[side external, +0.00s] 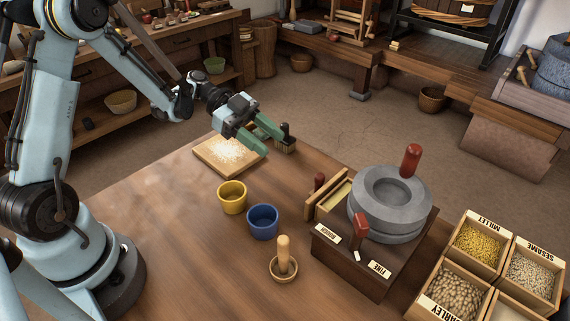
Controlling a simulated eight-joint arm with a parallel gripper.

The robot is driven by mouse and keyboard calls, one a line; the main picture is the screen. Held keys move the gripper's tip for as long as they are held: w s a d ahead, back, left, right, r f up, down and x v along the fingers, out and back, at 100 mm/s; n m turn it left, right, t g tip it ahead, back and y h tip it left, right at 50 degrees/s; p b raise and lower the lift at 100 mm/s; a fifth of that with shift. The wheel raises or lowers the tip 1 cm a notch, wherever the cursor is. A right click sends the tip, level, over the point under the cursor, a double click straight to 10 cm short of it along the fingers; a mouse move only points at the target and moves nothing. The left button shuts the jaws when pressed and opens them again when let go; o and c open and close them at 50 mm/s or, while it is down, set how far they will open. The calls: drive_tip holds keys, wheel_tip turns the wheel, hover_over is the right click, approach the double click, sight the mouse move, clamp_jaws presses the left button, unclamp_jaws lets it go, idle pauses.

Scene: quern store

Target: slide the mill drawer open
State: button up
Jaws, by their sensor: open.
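The mill has a grey round stone (390,200) with a red upright handle (411,160), set on a dark wooden base (350,265). A red lever (361,228) stands at its front between two labels, one reading FINE. The mill drawer (321,196) juts from the base's left side, partly out, with yellow contents showing inside. A dark red knob (319,181) is on its front. My gripper (274,146), with green fingers, is open, up and left of the drawer and apart from it. I see nothing between the fingers.
A yellow cup (232,198), blue cup (263,222) and mortar with pestle (283,268) stand left of the mill. Grain boxes (470,268) stand right. The table's left part is clear.

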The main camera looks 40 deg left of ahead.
drive_tip(key=shift+c, duration=1)
drive_tip(key=shift+r, duration=0.4)
drive_tip(key=shift+c, duration=1.3)
wheel_tip(320, 180, up, 12)
drive_tip(key=shift+r, duration=0.25)
clamp_jaws()
drive_tip(key=m+g+y, duration=0.3)
drive_tip(key=g+y, duration=0.2)
drive_tip(key=y, duration=0.4)
hover_over(325, 186)
drive_tip(key=s+a, duration=0.2)
drive_tip(key=a, duration=0.2)
wheel_tip(325, 186, down, 5)
drive_tip(key=d+r+m+t+y, duration=0.4)
drive_tip(key=d+r+y, duration=0.1)
drive_tip(key=d+y, duration=0.35)
drive_tip(key=shift+h, duration=0.25)
drive_tip(key=x, duration=0.5)
drive_tip(key=d+x, duration=0.1)
drive_tip(key=x, duration=0.9)
drive_tip(key=shift+s+d+f, duration=0.1)
drive_tip(key=shift+s+f, duration=0.25)
drive_tip(key=shift+f, duration=0.05)
